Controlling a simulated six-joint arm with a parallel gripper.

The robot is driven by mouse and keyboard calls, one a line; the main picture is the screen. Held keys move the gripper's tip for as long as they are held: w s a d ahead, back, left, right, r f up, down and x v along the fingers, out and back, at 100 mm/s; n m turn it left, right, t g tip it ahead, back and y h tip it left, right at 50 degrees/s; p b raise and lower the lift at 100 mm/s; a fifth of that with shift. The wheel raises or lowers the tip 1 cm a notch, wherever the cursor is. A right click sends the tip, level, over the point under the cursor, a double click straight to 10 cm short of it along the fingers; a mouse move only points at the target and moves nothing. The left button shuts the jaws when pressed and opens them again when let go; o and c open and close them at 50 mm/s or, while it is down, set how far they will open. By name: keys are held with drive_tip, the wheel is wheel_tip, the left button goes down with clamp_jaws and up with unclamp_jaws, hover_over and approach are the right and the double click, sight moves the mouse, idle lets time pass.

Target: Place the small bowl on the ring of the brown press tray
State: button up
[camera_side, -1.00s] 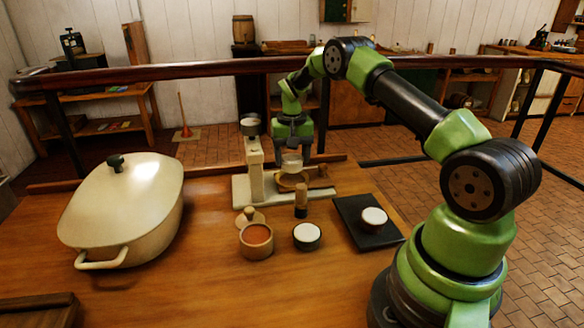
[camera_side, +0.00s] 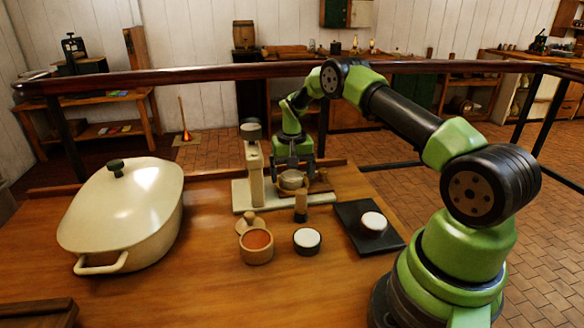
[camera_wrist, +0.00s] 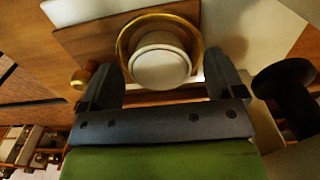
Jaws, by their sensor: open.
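The small bowl (camera_side: 291,181) sits low over the brown press tray (camera_side: 321,187) in the side view. In the wrist view, the pale bowl (camera_wrist: 160,68) is between my fingers, with the brass ring (camera_wrist: 123,40) of the brown tray (camera_wrist: 88,42) around its upper part. The bowl overlaps the near side of the ring, and I cannot tell whether it rests fully on it. My gripper (camera_wrist: 167,82) is open, one finger on each side of the bowl. In the side view my gripper (camera_side: 292,172) is directly over the tray and partly hides the bowl.
A cream press column (camera_side: 254,170) stands just left of my gripper. In front are a dark wooden cylinder (camera_side: 301,207), a cup of reddish contents (camera_side: 257,246), a white-topped cup (camera_side: 307,240) and a black mat (camera_side: 352,215) with another cup (camera_side: 374,223). A large lidded pot (camera_side: 125,215) fills the left.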

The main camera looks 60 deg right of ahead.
sight(292, 175)
wheel_tip(292, 175, up, 12)
drive_tip(key=shift+r, duration=0.15)
